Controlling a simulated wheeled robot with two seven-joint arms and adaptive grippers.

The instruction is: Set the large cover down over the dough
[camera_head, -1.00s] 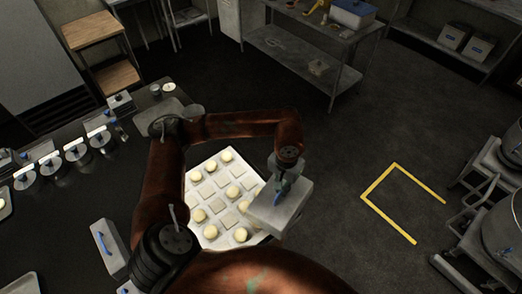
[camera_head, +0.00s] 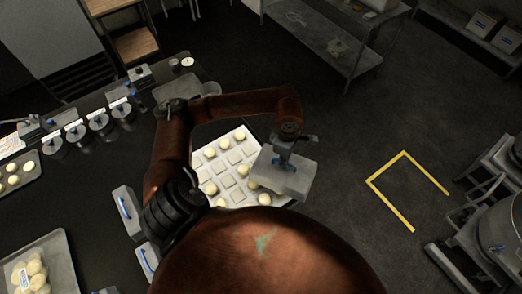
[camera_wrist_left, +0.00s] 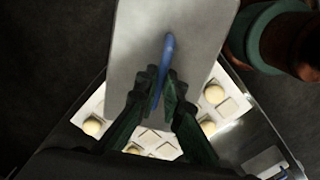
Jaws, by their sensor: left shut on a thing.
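The large cover (camera_head: 285,181) is a grey metal box shape with a blue handle. My left gripper (camera_head: 287,153) is shut on that handle; it also shows in the left wrist view (camera_wrist_left: 158,90) with a finger on each side of the handle. The cover hangs over the right part of a pale tray (camera_head: 226,151) bearing several round dough balls (camera_head: 210,188) and flat squares. It hides part of the tray; its height above the dough cannot be judged. In the left wrist view, dough balls (camera_wrist_left: 215,94) show beside and below the cover. My right gripper is not in view.
Two grey boxes with blue handles (camera_head: 127,211) stand left of my arm on the dark counter. Lidded containers (camera_head: 99,121) line the back left. A dough tray (camera_head: 66,259) lies at the lower left. Open floor with a yellow bracket (camera_head: 404,153) is at right.

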